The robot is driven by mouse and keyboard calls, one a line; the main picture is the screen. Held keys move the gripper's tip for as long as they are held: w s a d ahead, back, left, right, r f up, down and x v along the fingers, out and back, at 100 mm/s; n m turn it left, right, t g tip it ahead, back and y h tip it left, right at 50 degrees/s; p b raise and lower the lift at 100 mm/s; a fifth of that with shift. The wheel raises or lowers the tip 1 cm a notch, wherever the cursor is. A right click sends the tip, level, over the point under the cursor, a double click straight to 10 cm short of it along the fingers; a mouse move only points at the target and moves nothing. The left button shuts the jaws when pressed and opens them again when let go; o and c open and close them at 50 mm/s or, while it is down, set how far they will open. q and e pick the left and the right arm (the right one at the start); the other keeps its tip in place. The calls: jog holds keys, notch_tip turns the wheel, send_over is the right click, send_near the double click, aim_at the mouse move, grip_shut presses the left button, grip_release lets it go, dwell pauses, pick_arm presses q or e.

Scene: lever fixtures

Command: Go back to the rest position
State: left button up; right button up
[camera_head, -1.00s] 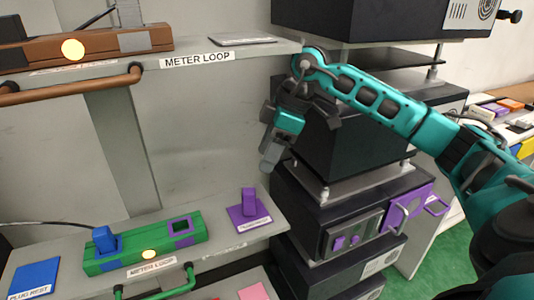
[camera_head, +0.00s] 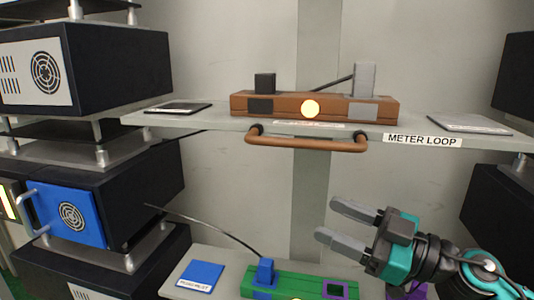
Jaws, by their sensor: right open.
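My right gripper (camera_head: 345,228) is at the lower right of the head view. Its two grey fingers are apart and point left, with nothing between them. It hangs in front of the wall, above the right part of the green block (camera_head: 310,285) on the lower shelf. My teal right arm reaches in from the lower right corner. My left gripper is not in view.
The upper shelf bears a brown block (camera_head: 220,103) with a lit round lamp and has a brown handle (camera_head: 305,143) below. Equipment racks stand left, with a blue panel (camera_head: 68,216), and right. A blue pad (camera_head: 201,275) lies beside the green block.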

jog(key=s+d+f+m+t+h, duration=0.1)
jog(key=d+f+m+t+h, duration=0.8)
jog(key=m+h, duration=0.75)
jog(key=s+f+n+g, duration=0.3)
jog(key=s+f+g, duration=1.2)
jog(key=s+f, duration=0.55)
jog(key=w+a+f+t+y, duration=0.1)
jog(key=w+a+f+t, duration=0.2)
jog(key=w+f+t, duration=0.3)
jog(key=shift+w+f+t, duration=0.15)
jog(key=shift+f+t, duration=0.35)
jog(key=shift+f, duration=0.05)
jog(key=shift+n+y, duration=0.25)
